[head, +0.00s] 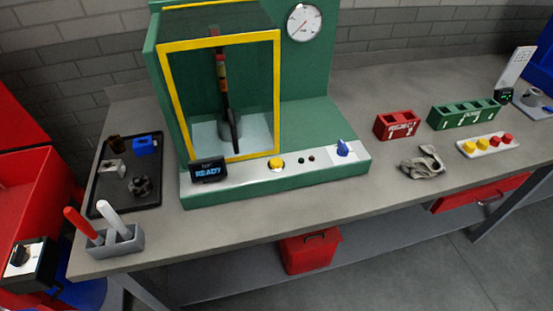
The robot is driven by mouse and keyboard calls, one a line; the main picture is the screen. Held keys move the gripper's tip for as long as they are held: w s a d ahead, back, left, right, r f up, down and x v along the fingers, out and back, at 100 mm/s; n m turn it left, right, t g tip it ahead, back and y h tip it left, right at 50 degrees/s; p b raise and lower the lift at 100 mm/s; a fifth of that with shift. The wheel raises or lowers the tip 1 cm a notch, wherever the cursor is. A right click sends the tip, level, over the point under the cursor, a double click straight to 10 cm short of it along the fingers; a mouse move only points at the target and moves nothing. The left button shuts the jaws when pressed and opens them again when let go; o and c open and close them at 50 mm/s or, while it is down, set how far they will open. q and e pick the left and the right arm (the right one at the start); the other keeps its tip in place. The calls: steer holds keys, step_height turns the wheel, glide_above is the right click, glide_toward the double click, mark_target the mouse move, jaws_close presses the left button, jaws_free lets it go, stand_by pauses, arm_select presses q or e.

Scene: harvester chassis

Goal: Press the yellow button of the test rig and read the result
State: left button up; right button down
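The green test rig (308,112) stands on the grey bench in the head view. The yellow button (277,164) is on its pale front panel, right of a small dark display (208,171) that reads "READY" in blue. A smaller line above that word is too small to read. A yellow-framed guard (164,100) covers the chamber and appears closed. Inside, a dark upright part with coloured bands (222,80) stands in the chamber. A round white gauge (304,22) is on the back panel; its reading is unclear. Neither gripper is in view.
A blue knob (343,148) is on the panel's right. A black tray (104,199) with small parts and a grey pen holder (121,241) stand left. Red (396,125) and green bins (464,114) and a crumpled cloth (423,163) lie right.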

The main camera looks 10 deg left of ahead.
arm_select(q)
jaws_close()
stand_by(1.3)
